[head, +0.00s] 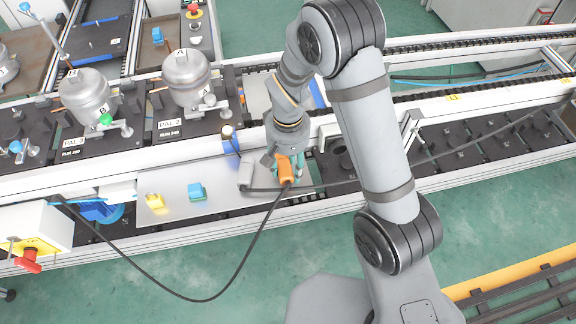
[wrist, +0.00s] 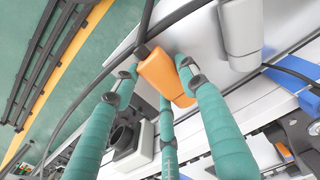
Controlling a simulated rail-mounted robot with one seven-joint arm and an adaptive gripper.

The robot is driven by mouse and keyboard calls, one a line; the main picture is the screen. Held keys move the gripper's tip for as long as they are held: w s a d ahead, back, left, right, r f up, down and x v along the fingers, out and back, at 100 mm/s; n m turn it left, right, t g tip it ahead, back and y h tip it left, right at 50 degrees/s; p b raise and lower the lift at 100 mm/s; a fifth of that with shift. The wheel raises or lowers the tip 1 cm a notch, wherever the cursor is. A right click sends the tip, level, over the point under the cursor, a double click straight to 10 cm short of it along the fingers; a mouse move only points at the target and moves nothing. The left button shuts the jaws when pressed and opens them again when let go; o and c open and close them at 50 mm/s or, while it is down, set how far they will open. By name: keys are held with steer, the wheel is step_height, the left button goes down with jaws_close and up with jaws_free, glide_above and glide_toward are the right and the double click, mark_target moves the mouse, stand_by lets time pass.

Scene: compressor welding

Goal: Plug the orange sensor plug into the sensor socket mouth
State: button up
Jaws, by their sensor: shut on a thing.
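The orange sensor plug (head: 287,170) is held in my gripper (head: 284,160) above the right part of the light metal plate (head: 222,205). In the wrist view, the teal fingers of my gripper (wrist: 160,82) close around the plug (wrist: 160,72). A black cable (head: 247,252) runs from the plug. A pale box with a dark round opening (wrist: 124,138) shows below the fingers in the wrist view, apart from the plug; it may be the sensor socket mouth. A grey rounded block (head: 246,172) lies left of the gripper, with another dark cable by it.
Two metal compressors (head: 187,78) (head: 86,97) stand on pallets behind the rail. The plug's cable hangs in a loop over the front edge. A red-handled switch box (head: 32,232) stands at left.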

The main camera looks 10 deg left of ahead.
steer(key=shift+f, duration=0.4)
steer(key=shift+f, duration=0.1)
steer(key=shift+f+b, duration=0.15)
steer(key=shift+b, duration=0.15)
steer(key=o, duration=1.4)
steer(key=shift+o, duration=0.2)
steer(key=shift+p, duration=0.3)
